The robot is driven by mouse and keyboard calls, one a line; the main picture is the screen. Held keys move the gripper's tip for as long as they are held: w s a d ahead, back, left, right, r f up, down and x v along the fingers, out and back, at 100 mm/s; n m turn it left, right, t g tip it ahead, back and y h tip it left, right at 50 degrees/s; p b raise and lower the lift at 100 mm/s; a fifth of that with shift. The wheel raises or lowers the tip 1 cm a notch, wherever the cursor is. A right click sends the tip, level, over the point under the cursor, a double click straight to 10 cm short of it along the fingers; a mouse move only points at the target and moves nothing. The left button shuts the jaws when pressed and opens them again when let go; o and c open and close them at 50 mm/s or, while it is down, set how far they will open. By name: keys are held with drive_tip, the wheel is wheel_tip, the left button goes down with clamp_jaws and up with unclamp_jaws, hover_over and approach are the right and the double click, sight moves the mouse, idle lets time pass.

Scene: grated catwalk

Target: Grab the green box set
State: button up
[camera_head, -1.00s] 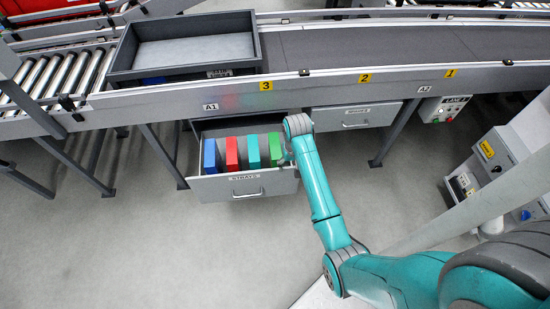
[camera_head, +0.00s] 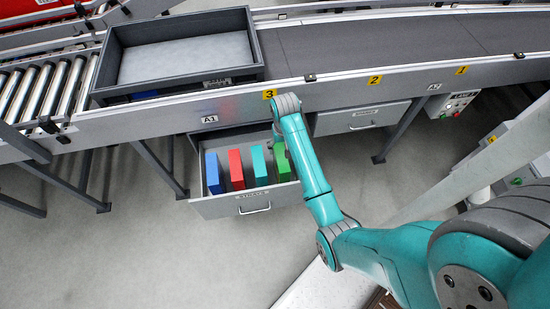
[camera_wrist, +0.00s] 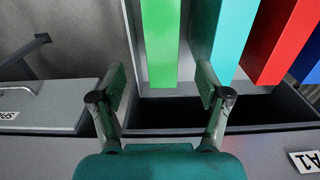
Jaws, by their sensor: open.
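The green box (camera_head: 281,162) stands upright at the right end of a row in the open drawer (camera_head: 243,206). In the wrist view the green box (camera_wrist: 161,45) lies ahead of my gripper (camera_wrist: 163,88), roughly in line with the gap between the fingers. The fingers are apart with nothing between their tips. A teal box (camera_head: 259,166) stands just beside the green one, and the teal box (camera_wrist: 222,40) shows close to the right finger in the wrist view.
A red box (camera_head: 236,169) and a blue box (camera_head: 213,173) stand farther left in the drawer. The conveyor frame (camera_head: 330,95) runs above it, bearing a grey tray (camera_head: 107,65). A closed drawer (camera_head: 360,119) is to the right. Empty drawer space lies behind the boxes.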

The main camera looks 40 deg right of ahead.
sight(281, 168)
drive_tip(key=shift+w+f, duration=0.15)
drive_tip(key=shift+w, duration=0.1)
drive_tip(key=shift+f, duration=0.4)
wheel_tip(281, 168, down, 10)
drive_tip(key=shift+s+a+r, duration=0.1)
drive_tip(key=shift+r, duration=0.05)
clamp_jaws()
